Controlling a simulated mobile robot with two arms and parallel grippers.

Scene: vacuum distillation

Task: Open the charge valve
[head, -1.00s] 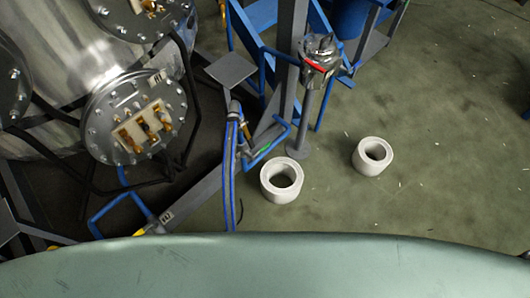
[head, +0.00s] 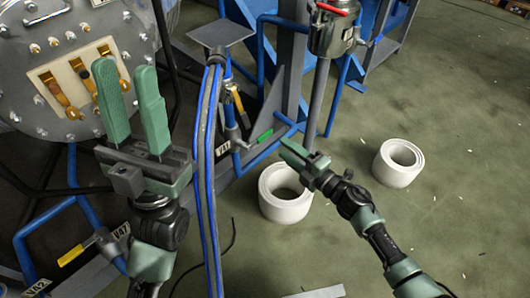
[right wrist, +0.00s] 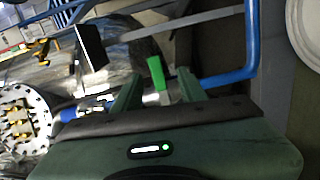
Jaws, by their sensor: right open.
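A green valve handle (head: 264,136) sits on blue piping beside a tag that seems to read V41. No label in view names the charge valve. My right gripper (head: 290,149) is just right of and below this handle in the head view, apart from it. In the right wrist view the green handle (right wrist: 156,73) shows beyond and between the open fingers (right wrist: 158,90), not gripped. My left gripper (head: 124,72) is open and empty, pointing up in front of the flanged vessel end. Part of the piping behind the hanging blue hoses is hidden.
Blue hoses (head: 208,150) hang between my arms. A valve with a red handle (head: 333,9) tops a grey post. Yellow handles (head: 238,105) show on nearby piping. White rings (head: 285,205) and (head: 398,165) stand on the floor.

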